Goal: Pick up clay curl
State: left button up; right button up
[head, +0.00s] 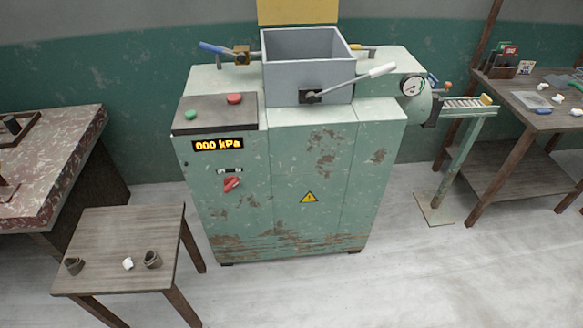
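A small wooden table (118,228) stands at the lower left. On its front part lie two dark grey-brown curled pieces that look like clay curls, a left one (74,266) and a right one (152,259). A small white lump (128,263) lies between them, closer to the right curl and apart from both. The pieces are small, so their exact shape is hard to tell. Neither of my grippers is in view.
A worn green machine (290,190) with a grey open hopper (305,50) and a lever fills the middle. A stone-topped bench (60,165) stands behind the small table at left. A wooden workbench (530,95) holding white bits is at right. The front floor is clear.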

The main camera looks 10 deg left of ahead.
aim_at(74, 268)
jog(key=k+u, duration=0.15)
jog(key=u, duration=1.9)
jog(key=i+j+z, duration=0.35)
jog(key=i+j, duration=0.2)
jog(key=i+j+z, duration=0.2)
jog(key=j, duration=0.25)
jog(key=i+j+z, duration=0.35)
jog(key=j, duration=0.5)
jog(key=i, duration=0.15)
